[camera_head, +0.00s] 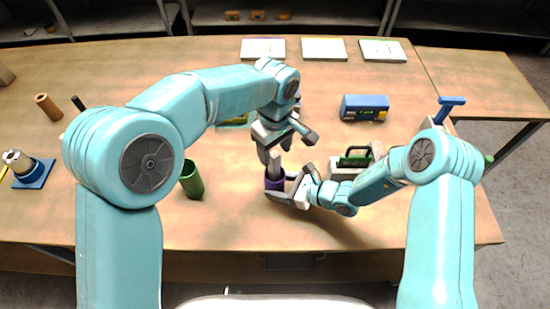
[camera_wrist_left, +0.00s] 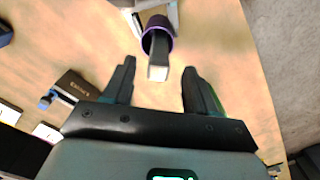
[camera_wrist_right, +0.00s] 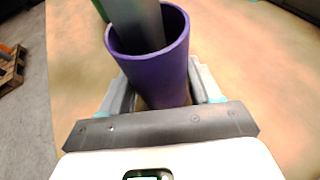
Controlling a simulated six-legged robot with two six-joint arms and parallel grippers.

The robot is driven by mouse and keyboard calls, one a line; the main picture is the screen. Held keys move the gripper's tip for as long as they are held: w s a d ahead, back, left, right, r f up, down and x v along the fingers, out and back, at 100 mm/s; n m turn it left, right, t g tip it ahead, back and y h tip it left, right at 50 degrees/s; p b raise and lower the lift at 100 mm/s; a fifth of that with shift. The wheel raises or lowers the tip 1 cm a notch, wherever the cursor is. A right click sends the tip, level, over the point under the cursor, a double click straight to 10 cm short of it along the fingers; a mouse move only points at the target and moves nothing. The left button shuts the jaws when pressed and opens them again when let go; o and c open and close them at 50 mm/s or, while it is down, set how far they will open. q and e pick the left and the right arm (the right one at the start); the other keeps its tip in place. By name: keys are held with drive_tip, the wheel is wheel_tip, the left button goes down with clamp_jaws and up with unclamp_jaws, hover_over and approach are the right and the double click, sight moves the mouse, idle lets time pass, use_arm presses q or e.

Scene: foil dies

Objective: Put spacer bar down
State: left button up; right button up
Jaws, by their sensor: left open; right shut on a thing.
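A purple cup (camera_head: 274,185) stands at the middle of the table, near its front. A grey bar (camera_head: 274,169), which looks like the spacer bar, stands in it with its upper end sticking out. My right gripper (camera_head: 289,187) is shut on the cup from the right; its wrist view shows the purple wall (camera_wrist_right: 160,78) between the fingers and the bar (camera_wrist_right: 138,22) leaning inside. My left gripper (camera_head: 285,150) is open above the cup. In the left wrist view the pale bar end (camera_wrist_left: 158,73) lies between the open fingers, not gripped. The bar's lower end is hidden.
A green cylinder (camera_head: 191,180) stands left of the cup. A grey holder with a green handle (camera_head: 354,159) is to the right, and a blue device (camera_head: 365,107) behind it. White cards (camera_head: 324,49) lie along the back. The table's front left is clear.

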use_arm(q)
wheel_tip(320, 180, up, 7)
drive_tip(key=shift+r, duration=0.1)
use_arm(e)
drive_tip(key=shift+r, duration=0.1)
use_arm(q)
drive_tip(key=shift+s, duration=0.1)
use_arm(e)
drive_tip(key=o, duration=1.2)
drive_tip(key=shift+c, duration=0.2)
